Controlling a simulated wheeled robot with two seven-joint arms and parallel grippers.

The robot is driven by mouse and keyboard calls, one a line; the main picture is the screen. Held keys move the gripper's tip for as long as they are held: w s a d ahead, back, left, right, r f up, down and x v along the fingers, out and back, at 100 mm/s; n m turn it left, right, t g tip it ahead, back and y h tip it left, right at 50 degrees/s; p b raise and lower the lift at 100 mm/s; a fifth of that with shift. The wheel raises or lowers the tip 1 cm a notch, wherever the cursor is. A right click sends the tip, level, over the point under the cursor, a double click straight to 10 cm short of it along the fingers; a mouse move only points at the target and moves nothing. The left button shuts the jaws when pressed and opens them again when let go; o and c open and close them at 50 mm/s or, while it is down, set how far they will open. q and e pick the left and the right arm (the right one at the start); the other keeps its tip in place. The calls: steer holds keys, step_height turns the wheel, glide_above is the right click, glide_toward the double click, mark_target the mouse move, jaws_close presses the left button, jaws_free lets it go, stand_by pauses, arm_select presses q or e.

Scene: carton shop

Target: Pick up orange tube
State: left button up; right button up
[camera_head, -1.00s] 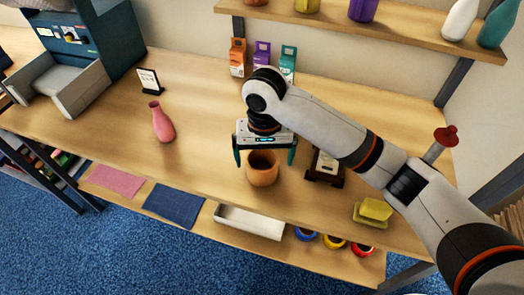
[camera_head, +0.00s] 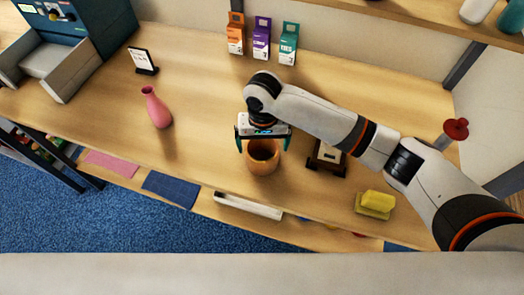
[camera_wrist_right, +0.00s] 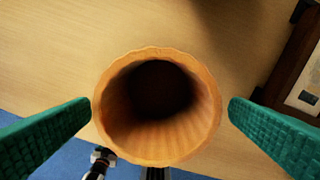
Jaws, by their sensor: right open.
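The orange tube (camera_head: 263,160) stands upright near the front edge of the wooden table, with its round opening facing up. In the right wrist view the tube (camera_wrist_right: 157,148) is centred between two green fingers, with a gap on each side, and its inside is dark. My right gripper (camera_head: 263,146) points down over the tube with its fingers on either side of it. It is open and holds nothing; in the right wrist view the gripper (camera_wrist_right: 160,112) spans the tube's rim. My left gripper does not show.
A pink vase (camera_head: 156,108) stands to the left on the table (camera_head: 205,95). A dark wooden stand (camera_head: 326,158) is close on the tube's right. A yellow sponge (camera_head: 376,203) lies at the front right. Small cartons (camera_head: 261,38) stand at the back.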

steer(key=shift+a+f, duration=0.1)
steer(key=shift+f, duration=1.8)
steer(key=c, duration=0.9)
steer(key=shift+r, duration=0.1)
